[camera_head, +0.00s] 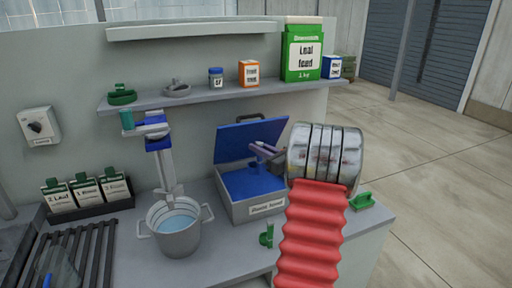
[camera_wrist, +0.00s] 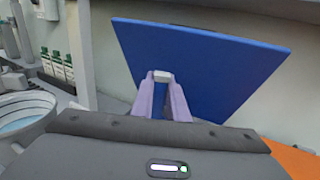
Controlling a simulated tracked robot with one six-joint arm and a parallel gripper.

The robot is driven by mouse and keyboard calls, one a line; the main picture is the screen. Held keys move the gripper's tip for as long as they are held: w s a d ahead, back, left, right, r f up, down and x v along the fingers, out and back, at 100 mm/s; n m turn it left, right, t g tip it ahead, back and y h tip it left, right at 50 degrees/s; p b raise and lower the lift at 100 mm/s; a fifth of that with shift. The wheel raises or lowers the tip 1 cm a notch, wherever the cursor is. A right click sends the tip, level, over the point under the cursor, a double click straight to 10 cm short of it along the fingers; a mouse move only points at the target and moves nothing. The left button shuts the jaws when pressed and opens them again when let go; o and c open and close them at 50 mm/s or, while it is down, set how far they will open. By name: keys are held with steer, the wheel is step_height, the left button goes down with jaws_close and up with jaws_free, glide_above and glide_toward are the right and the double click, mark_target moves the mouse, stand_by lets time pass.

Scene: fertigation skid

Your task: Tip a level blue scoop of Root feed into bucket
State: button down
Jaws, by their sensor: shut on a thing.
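My gripper (camera_head: 258,149), with purple fingers, is in front of the raised blue lid (camera_head: 236,139) of a grey box (camera_head: 253,207). In the wrist view my gripper (camera_wrist: 162,80) is shut on a narrow blue piece with a pale end. Whether this is the blue scoop I cannot tell. The metal bucket (camera_head: 180,243) stands below and left, holding pale blue water; part of it shows at the left in the wrist view (camera_wrist: 27,103). An orange and white packet (camera_head: 248,73) on the shelf seems to read Root feed.
The shelf (camera_head: 200,93) also bears a large green Leaf feed pack (camera_head: 302,50) and a blue-lidded jar (camera_head: 216,77). A scale-like hanger (camera_head: 160,150) stands over the bucket. Green scoops (camera_head: 267,236) (camera_head: 361,201) lie on the counter. A card rack (camera_head: 90,206) stands left.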

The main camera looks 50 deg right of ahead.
steer(key=shift+w, duration=0.15)
steer(key=shift+w+a+f+n+g, duration=1.35)
steer(key=shift+w+a+n+g, duration=0.6)
steer(key=shift+w+g, duration=0.35)
step_height(320, 180, down, 10)
steer(key=shift+r, duration=0.1)
stand_by(1.3)
